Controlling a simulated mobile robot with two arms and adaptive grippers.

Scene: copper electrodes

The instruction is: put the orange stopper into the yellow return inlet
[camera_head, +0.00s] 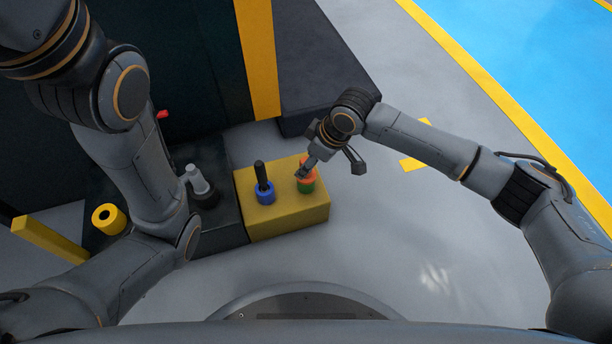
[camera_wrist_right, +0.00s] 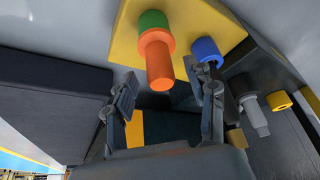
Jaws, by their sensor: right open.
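The orange stopper (camera_head: 306,181) stands in a green ring on the yellow block in the head view. In the right wrist view the orange stopper (camera_wrist_right: 159,65) points its free end toward my right gripper (camera_wrist_right: 166,95), whose two fingers are spread on either side and short of it. In the head view my right gripper (camera_head: 311,160) is just behind the stopper and partly covers it. The yellow return inlet (camera_head: 108,218) is a yellow ring at the left, on the dark base; a yellow ring (camera_wrist_right: 279,101) also shows in the wrist view. My left gripper is out of view.
The yellow block (camera_head: 288,221) also bears a blue ring (camera_head: 265,194) with a black stopper (camera_head: 261,173), close left of the orange one. A grey stopper (camera_head: 198,180) stands on the dark base (camera_head: 225,215). My left arm passes near the yellow ring. Floor at right is clear.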

